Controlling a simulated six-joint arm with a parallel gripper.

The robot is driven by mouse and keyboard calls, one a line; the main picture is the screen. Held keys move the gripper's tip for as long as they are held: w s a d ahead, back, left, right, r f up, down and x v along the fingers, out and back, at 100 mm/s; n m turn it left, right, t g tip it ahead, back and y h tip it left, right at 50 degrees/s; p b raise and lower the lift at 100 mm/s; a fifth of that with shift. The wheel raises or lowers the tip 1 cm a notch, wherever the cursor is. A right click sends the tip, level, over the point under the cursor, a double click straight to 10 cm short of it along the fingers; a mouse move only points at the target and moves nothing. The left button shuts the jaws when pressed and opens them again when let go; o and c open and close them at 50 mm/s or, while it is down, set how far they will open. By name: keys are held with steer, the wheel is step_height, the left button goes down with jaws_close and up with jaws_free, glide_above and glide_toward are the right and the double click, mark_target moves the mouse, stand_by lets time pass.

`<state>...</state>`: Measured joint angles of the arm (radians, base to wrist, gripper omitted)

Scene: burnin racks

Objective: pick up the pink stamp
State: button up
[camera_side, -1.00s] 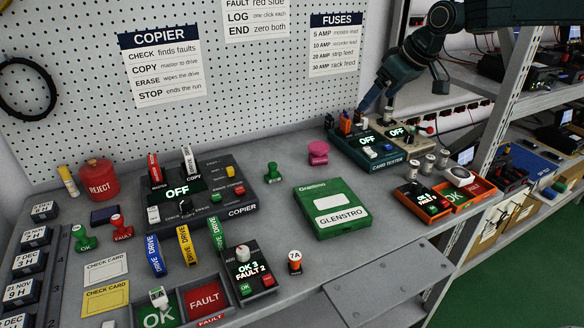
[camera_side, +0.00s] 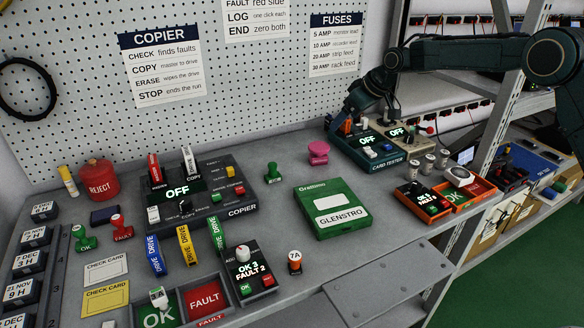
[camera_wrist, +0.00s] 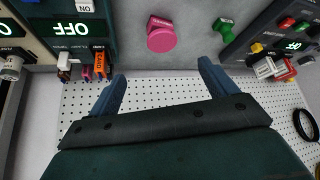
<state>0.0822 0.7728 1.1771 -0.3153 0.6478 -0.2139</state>
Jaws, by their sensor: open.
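The pink stamp (camera_side: 318,152) stands on the grey bench near the pegboard wall, between the green stamp and the card tester. It also shows in the wrist view (camera_wrist: 161,36), at the top, beyond my fingertips and roughly between their lines. My gripper (camera_wrist: 163,76) is open and empty, with two blue fingers spread wide apart. In the side view my arm reaches in from the right, and the gripper end is low behind the card tester, mostly hidden there. The gripper and the pink stamp are apart.
A green Glenstro box (camera_side: 348,222) lies in front. Bare bench surrounds the stamp; the pegboard (camera_side: 250,80) rises behind.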

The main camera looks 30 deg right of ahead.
glide_toward(320, 147)
steer(key=shift+d+x, duration=0.2)
steer(key=shift+x, duration=1.4)
steer(key=shift+w+f, duration=0.1)
steer(key=shift+x, duration=2.55)
steer(key=shift+a, duration=0.15)
steer(key=c, duration=1.1)
